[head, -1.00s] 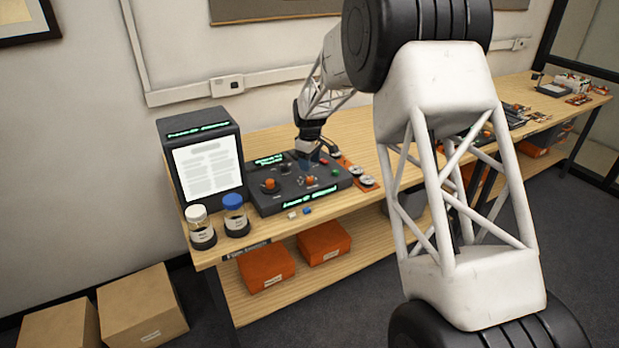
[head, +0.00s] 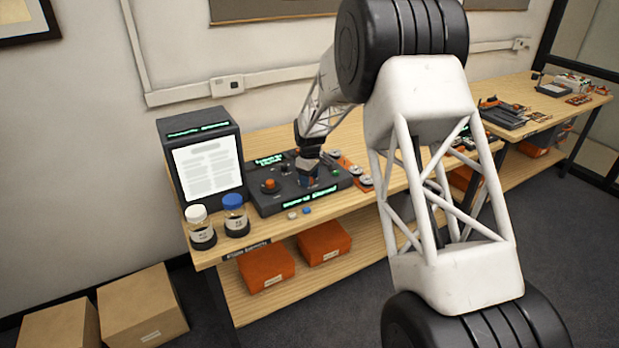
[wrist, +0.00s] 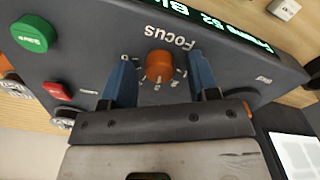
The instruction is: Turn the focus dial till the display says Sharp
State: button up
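The focus dial (wrist: 160,66) is an orange knob on the dark control panel (head: 262,202), with the printed word Focus beside it in the wrist view. My gripper (wrist: 160,60) is open, its two blue fingers on either side of the dial. A gap shows between each finger and the knob. In the head view my gripper (head: 308,178) is low over the panel and hides this dial. The green-lit display (wrist: 222,18) is cut off in the wrist view; part of it looks like "52 Bl". The display strip (head: 310,197) also shows in the head view, too small to read surely.
A green button (wrist: 33,33) marked Save and a red button (wrist: 57,90) are on the same panel. Another orange knob (head: 269,184) is at its left. A monitor (head: 205,160) and two jars, one the blue-capped jar (head: 235,215), stand left of the panel.

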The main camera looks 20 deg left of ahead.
jog(key=c, duration=0.9)
jog(key=shift+o, duration=0.2)
jog(key=shift+m, duration=2.9)
jog(key=o, duration=0.9)
jog(key=shift+r, duration=0.15)
jog(key=shift+r, duration=3.75)
